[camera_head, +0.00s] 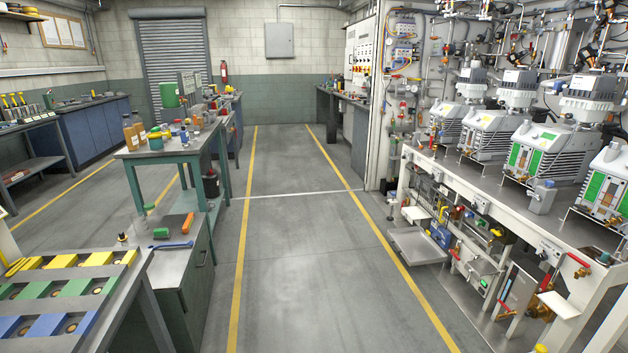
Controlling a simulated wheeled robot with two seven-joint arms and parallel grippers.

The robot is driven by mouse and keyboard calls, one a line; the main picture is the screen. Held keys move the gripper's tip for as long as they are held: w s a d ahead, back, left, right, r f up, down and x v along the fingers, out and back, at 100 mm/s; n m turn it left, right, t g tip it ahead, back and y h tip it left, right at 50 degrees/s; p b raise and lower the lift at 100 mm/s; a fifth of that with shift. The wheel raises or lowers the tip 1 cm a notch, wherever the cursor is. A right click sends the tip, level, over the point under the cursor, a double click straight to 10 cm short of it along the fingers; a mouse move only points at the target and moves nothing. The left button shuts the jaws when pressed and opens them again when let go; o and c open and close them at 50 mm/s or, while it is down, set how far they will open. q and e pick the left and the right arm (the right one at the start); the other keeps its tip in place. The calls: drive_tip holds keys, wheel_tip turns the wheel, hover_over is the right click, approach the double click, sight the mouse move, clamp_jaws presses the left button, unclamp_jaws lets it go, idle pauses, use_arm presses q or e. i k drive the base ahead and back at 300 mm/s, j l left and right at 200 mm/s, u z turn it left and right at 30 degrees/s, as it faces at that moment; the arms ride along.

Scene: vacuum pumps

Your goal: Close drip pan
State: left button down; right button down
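A flat grey metal pan with a low rim (417,246), which looks like the drip pan, juts out below the left end of the pump bench on the right. It sticks out toward the aisle, near the yellow floor line, so it looks open. Its inner end is partly hidden among fittings under the bench. Neither of my grippers is in view.
The pump bench (470,185) carries several vacuum pumps (535,147), with pipes and red-handled valves below. The aisle floor (300,250) between the yellow lines is clear. A workbench (160,152) and a grey cabinet (180,270) stand on the left.

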sight(416, 249)
drive_tip(key=i+z, duration=0.2)
drive_tip(key=i, duration=0.45)
drive_tip(key=i+z, duration=0.2)
drive_tip(key=i, duration=0.4)
drive_tip(key=i+j+z, duration=0.2)
drive_tip(key=i, duration=0.45)
